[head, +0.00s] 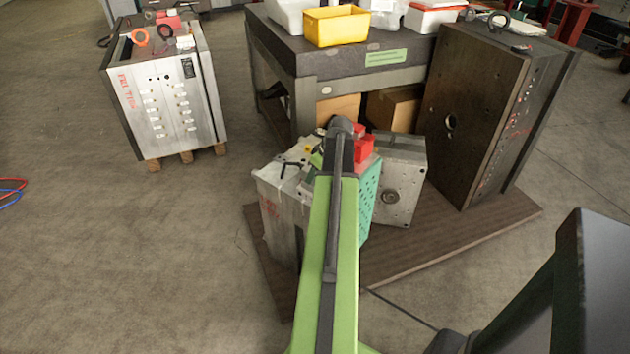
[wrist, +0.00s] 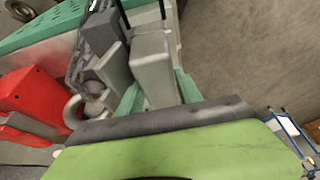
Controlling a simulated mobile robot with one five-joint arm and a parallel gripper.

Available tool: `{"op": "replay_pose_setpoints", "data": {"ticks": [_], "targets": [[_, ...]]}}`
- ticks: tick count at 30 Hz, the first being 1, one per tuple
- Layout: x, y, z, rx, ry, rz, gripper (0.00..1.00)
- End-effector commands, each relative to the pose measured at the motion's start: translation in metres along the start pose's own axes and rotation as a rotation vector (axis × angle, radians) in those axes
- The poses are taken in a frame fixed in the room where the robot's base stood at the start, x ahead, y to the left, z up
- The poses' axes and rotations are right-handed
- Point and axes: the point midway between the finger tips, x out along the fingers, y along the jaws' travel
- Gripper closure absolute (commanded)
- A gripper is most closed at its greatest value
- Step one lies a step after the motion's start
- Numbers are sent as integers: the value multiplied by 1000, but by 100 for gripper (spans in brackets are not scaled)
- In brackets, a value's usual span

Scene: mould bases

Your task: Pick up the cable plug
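I cannot single out the cable plug with certainty. In the wrist view a pale grey block (wrist: 153,70) lies close ahead, with teal pieces on both sides of its lower end. A darker grey block (wrist: 112,68) lies left of it. A red block (wrist: 32,97) is at the left edge; a red block (head: 364,149) also shows beside my arm's end in the head view. The grey and teal mould base (head: 278,205) stands under my arm. The fingers of my gripper cannot be made out clearly, and my arm hides the spot beneath it in the head view.
A grey steel mould (head: 393,178) stands right of the mould base on a brown board (head: 455,238). A large dark mould (head: 470,110) stands further right. A workbench (head: 300,62) with a yellow bin (head: 336,26) is behind.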

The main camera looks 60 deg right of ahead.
Motion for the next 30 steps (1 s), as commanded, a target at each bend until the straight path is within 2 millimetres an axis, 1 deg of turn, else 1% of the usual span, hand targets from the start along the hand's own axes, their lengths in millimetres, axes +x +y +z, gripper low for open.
{"op": "replay_pose_setpoints", "data": {"ticks": [1,6,9,23,26,30], "targets": [[0,0,0,0,0,0,66],[0,0,0,0,0,0,89],[0,0,0,1,0,0,100],[-3,0,-1,1,1,0,100],[-11,0,-4,1,1,0,100],[-28,1,-11,2,1,0,100]]}}
